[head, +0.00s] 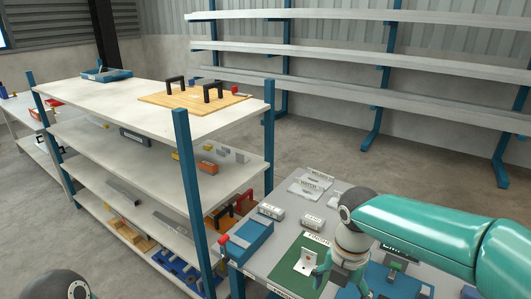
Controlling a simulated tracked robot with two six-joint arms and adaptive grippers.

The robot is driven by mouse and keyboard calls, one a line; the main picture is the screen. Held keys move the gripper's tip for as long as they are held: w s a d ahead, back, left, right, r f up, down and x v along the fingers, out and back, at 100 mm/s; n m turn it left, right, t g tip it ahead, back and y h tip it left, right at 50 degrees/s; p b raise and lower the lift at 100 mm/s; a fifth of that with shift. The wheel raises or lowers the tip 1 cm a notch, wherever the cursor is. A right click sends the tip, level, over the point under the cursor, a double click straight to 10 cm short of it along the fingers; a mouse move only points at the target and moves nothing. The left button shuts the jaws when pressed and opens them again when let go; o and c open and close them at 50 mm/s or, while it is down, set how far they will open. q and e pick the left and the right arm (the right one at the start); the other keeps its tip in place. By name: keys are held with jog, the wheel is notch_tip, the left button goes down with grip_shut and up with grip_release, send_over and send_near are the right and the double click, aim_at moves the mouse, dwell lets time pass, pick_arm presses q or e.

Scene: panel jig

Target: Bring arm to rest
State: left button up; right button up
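My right arm (420,228) comes in from the right and reaches over the grey worktable (285,208). Its gripper (341,284) points down beside a white upright plate-like part (308,261) on a green mat (289,262). Its teal fingers look spread apart, and I see nothing held between them. The fingertips are partly cut off by the bottom edge. Only a dark rounded joint of my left arm (62,285) shows at the bottom left; its gripper is out of view.
A multi-level shelf (110,100) stands left of the worktable, with a wooden board with black handles (195,96) on top. A blue-and-grey box (246,240) and small labelled blocks (271,211) lie on the worktable. Empty long racks (330,47) line the back wall.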

jog(key=s+a+f+m+y+b, duration=0.15)
jog(key=f+m, duration=0.45)
jog(key=f, duration=0.6)
jog(key=s+a+f+m+y+b, duration=0.1)
jog(key=s+a+f+m+b, duration=0.15)
jog(key=f+m, duration=0.65)
jog(key=s+f+m+b, duration=0.2)
jog(key=s+f+m, duration=0.2)
jog(key=f, duration=0.3)
jog(key=s+f+m+y+b, duration=0.1)
jog(key=s+f+m, duration=0.3)
jog(key=f+m, duration=0.2)
jog(key=s+d+f+m+b, duration=0.1)
jog(key=s+f+m+b, duration=0.1)
jog(key=f+m, duration=0.3)
notch_tip(320, 180, down, 4)
jog(key=shift+s+r+m+b, duration=0.15)
jog(key=shift+s+m+b, duration=0.2)
jog(key=shift+s, duration=0.55)
